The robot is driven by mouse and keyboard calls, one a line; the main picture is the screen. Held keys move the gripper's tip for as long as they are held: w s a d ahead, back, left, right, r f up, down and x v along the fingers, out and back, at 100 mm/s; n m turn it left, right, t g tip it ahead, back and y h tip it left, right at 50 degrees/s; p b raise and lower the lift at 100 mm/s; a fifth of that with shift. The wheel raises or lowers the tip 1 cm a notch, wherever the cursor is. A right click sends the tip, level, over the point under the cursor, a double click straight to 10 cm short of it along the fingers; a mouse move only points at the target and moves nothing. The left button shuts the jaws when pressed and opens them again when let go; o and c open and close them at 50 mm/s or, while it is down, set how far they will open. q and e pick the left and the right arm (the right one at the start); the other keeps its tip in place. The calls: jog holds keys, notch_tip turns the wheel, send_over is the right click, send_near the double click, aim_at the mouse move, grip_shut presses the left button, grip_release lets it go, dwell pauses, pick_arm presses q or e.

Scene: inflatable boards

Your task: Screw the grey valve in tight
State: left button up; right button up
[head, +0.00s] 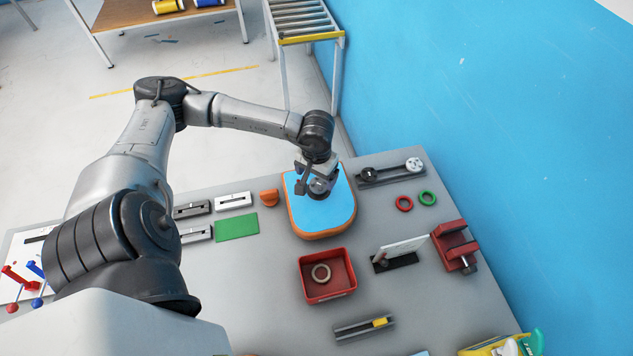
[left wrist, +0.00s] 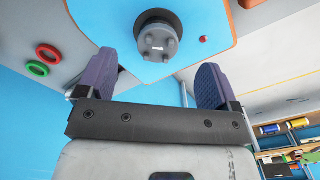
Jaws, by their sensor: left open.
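The blue inflatable board with an orange edge (head: 325,221) lies on the grey table. It also shows in the left wrist view (left wrist: 214,22). The grey valve (left wrist: 157,41) is a round knob with small lugs and a white mark, set in a dark collar on the board. In the head view it is mostly hidden at my gripper. My left gripper (head: 318,186) is over the board. In the left wrist view its two purple-padded fingers (left wrist: 157,62) are wide apart, with the valve showing between and beyond their tips. No contact with the valve is visible. My right gripper is not in view.
A red bin (head: 328,291) with a ring inside stands in front of the board. Red (head: 404,203) and green (head: 427,198) rings and a red vise (head: 454,246) lie to the right. An orange piece (head: 269,197) is close on the left. A blue wall (head: 480,110) borders the right.

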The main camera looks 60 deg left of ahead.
aim_at(316, 187)
pick_arm(q)
notch_tip(316, 187, up, 8)
dwell(0.4)
dwell(0.6)
